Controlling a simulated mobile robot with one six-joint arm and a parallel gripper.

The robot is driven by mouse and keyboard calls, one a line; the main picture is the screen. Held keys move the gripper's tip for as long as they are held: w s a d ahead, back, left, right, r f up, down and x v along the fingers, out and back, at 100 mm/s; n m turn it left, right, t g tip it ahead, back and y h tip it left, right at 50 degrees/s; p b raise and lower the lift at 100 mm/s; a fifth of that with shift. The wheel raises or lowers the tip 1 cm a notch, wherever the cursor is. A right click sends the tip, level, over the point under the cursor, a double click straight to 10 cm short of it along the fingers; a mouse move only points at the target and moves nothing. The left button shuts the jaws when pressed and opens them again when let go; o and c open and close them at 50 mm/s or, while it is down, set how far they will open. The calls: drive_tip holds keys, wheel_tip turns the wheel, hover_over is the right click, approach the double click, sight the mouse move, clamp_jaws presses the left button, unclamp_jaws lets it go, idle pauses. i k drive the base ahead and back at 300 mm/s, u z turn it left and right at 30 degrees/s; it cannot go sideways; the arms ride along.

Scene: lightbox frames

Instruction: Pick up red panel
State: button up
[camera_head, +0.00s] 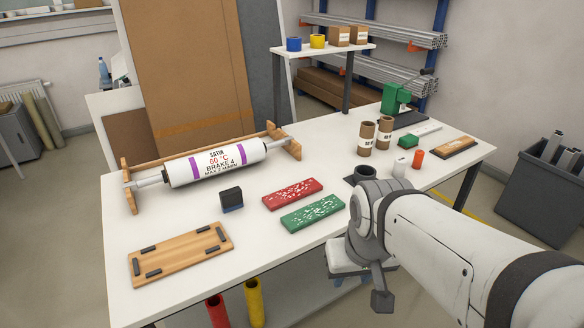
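The red panel (292,194) is a flat red rectangular plate with white speckles. It lies flat near the middle of the white table (300,255). A green panel (313,214) with similar white speckles lies just in front of it, close and roughly parallel. My white and grey arm (430,240) reaches in from the lower right, to the right of both panels. A small dark part (382,300) hangs at the arm's lower end. I cannot make out gripper fingers or whether they are open. Nothing touches the red panel.
A black block (231,197) stands left of the red panel. A wooden board (180,254) with dark strips lies at front left. A white roller (215,164) rests in a wooden cradle behind. A dark cup (364,174) and brown rolls (366,138) stand to the right.

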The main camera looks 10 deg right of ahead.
sight(275, 201)
drive_tip(key=u, duration=0.15)
drive_tip(key=i, duration=0.9)
drive_tip(key=z, duration=0.05)
